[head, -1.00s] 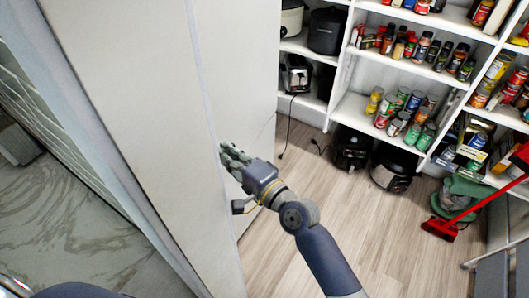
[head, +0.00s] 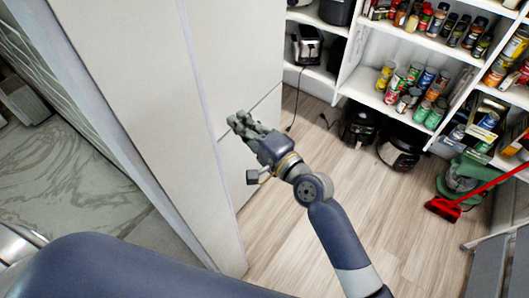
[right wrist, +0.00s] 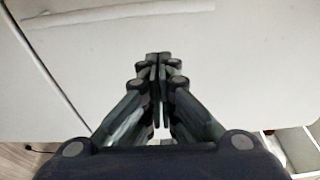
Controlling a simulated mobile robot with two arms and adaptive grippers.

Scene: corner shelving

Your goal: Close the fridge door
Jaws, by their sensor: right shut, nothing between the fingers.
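The fridge shows as a tall white surface in the head view, and its door face (head: 240,50) has a thin seam across it near my right gripper. I cannot tell for certain whether the door stands open. My right gripper (head: 238,122) is shut and empty, with its fingertips close in front of the white face. In the right wrist view the shut fingers (right wrist: 159,62) point at the white door surface (right wrist: 240,70), which has a long shallow ridge or handle along its top left. Contact cannot be made out. My left gripper is out of view.
White shelves (head: 405,35) with jars and cans stand at the right. Black appliances (head: 358,125), a green machine (head: 462,175) and a red broom (head: 443,208) are on the floor below. Wooden floor (head: 310,235) is clear around my right arm.

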